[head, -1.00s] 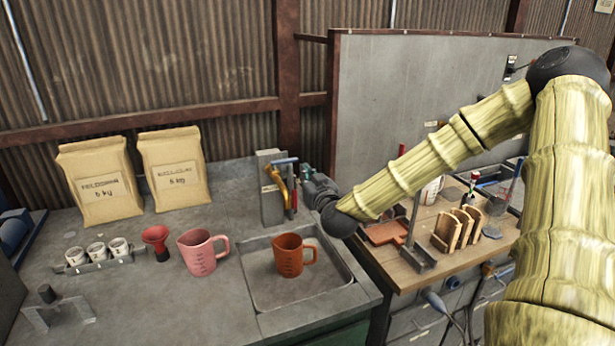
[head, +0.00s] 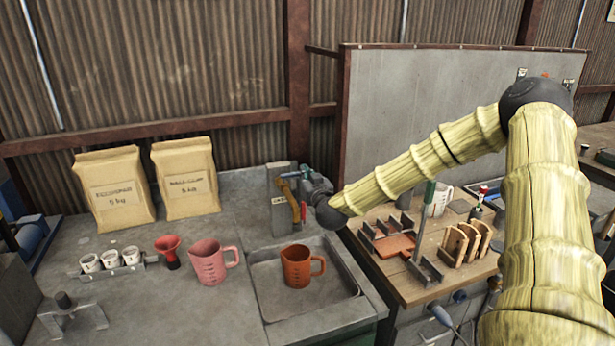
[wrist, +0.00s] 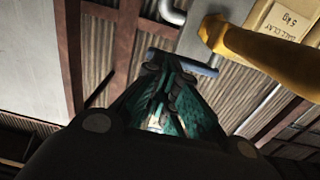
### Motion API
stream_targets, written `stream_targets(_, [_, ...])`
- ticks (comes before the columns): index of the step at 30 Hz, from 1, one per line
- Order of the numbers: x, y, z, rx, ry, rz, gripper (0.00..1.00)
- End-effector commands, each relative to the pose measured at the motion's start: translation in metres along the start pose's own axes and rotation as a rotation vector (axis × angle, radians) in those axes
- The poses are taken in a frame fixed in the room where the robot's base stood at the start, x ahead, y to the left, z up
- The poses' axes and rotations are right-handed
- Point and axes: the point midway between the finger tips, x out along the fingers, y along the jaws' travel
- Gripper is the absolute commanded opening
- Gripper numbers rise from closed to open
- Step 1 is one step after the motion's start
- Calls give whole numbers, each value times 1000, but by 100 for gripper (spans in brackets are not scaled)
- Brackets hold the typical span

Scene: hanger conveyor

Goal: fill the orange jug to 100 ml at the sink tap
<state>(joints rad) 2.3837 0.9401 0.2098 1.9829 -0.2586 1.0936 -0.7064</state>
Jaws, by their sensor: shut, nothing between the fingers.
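The orange jug (head: 297,268) stands upright in the grey sink basin (head: 345,300), handle to the right, below and in front of the tap. I cannot see its fill level, and no water stream shows. The tap has a yellow spout (head: 291,203) and a blue lever (head: 290,175); in the wrist view the spout (wrist: 250,55) is at the upper right and the lever (wrist: 195,64) crosses by my fingertips. My gripper (head: 306,177) is shut and empty beside the tap lever. In the wrist view its teal fingers (wrist: 165,66) meet at or close to the lever; contact is unclear.
A pink jug (head: 210,262), a red funnel (head: 168,250) and a rack of white cups (head: 112,260) stand left of the sink. Two paper bags (head: 112,188) stand behind. A wooden bench (head: 395,285) with racks lies right.

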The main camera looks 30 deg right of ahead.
Motion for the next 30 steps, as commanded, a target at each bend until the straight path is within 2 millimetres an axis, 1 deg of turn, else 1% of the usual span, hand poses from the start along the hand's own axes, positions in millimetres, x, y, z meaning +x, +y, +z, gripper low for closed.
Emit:
stream_targets(14, [3, 0, 1, 0, 0, -2, 0])
stream_targets(22, [14, 2, 1, -2, 2, -56, 0])
stream_targets(30, [15, 3, -2, 0, 4, -57, 0])
